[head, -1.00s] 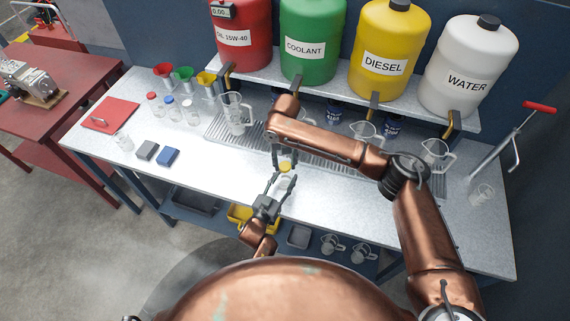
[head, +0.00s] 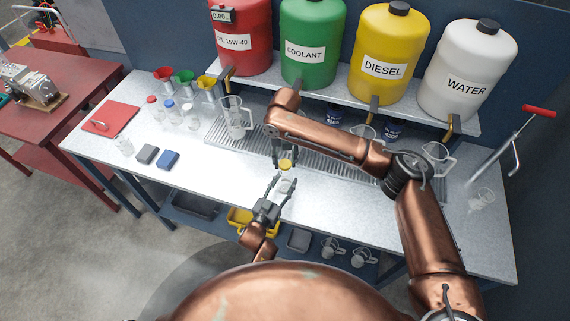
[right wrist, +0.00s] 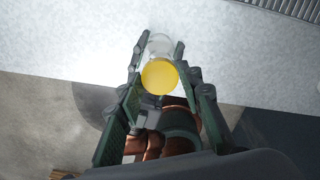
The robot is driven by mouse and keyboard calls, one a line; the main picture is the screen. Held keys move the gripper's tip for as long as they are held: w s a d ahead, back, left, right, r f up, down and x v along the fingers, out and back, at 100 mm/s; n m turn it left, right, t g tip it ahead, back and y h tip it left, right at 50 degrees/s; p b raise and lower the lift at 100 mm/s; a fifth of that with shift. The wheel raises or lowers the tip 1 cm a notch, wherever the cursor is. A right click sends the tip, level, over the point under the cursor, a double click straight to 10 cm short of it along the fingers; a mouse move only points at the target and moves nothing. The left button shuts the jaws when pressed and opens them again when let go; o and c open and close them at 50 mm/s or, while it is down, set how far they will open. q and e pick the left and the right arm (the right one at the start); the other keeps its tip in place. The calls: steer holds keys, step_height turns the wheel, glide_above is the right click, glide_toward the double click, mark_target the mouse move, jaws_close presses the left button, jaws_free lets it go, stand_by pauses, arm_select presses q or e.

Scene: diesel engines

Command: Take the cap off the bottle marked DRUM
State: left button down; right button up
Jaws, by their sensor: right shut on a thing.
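A small clear bottle (head: 286,186) stands at the front of the bench; no DRUM marking is readable on it. My left gripper (head: 280,188) comes from the front edge, its fingers on both sides of the bottle and apparently closed on it. My right gripper (head: 284,158) reaches down from above and is shut on the yellow cap (head: 285,164). In the right wrist view the yellow cap (right wrist: 160,76) covers part of the clear bottle (right wrist: 160,43). The cap looks slightly above the bottle's mouth, but I cannot tell whether they are fully apart.
Several small bottles (head: 170,106) stand at the back left, near coloured funnels (head: 184,77). A grey block (head: 147,154) and a blue block (head: 168,159) lie at left. Jugs (head: 235,118) stand by the drip grate, below the large drums (head: 386,55). The bench right of the bottle is clear.

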arm_select(q)
steer(key=c, duration=1.5)
jaws_free()
steer(key=shift+f, duration=0.2)
steer(key=o, duration=0.4)
steer(key=shift+r, duration=0.15)
